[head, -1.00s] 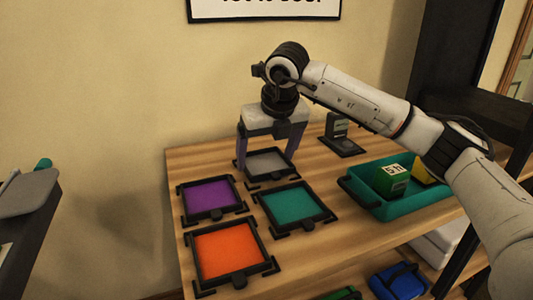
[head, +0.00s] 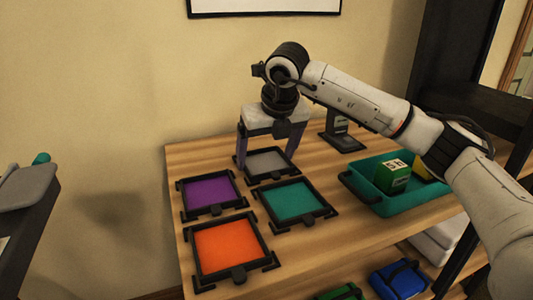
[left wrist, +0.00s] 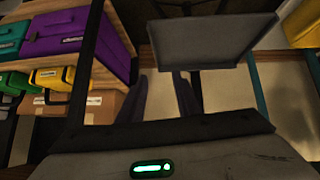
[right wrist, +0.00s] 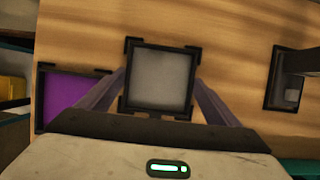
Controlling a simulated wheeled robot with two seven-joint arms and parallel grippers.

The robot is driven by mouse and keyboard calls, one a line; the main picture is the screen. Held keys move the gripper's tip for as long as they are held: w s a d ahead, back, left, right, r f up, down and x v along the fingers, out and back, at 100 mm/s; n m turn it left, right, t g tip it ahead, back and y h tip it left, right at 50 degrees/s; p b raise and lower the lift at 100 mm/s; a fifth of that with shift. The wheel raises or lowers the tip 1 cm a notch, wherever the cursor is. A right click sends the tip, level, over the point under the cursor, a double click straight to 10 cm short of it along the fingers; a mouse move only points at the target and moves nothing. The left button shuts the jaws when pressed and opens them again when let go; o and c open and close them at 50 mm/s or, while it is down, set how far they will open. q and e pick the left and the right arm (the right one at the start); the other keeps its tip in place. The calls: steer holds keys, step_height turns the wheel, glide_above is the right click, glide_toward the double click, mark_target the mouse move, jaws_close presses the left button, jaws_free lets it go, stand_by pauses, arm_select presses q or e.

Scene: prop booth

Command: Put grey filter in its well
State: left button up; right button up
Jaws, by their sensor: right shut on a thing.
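The grey filter (head: 268,162) is a flat square panel in a dark frame at the back of the wooden shelf top. My right gripper (head: 268,160) is over it with a finger on each side, shut on its frame. In the right wrist view the grey filter (right wrist: 159,80) lies flat between the two fingers, with dark corner brackets of its well (right wrist: 131,44) around it. I cannot tell whether it is fully down. My left gripper (left wrist: 164,95) shows only in the left wrist view; its fingers are apart and nothing is between them.
Purple (head: 210,191), teal (head: 294,201) and orange (head: 228,248) filters lie in bracketed frames close by. A teal tray (head: 362,192) with a green block (head: 391,176) stands to the right. A dark stand (head: 342,140) is at the back right.

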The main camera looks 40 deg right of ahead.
steer(key=o, duration=0.9)
steer(key=shift+o, duration=0.2)
steer(key=d+p+v, duration=0.1)
steer(key=v, duration=0.9)
steer(key=shift+s+a+r, duration=0.15)
steer(key=shift+a, duration=0.35)
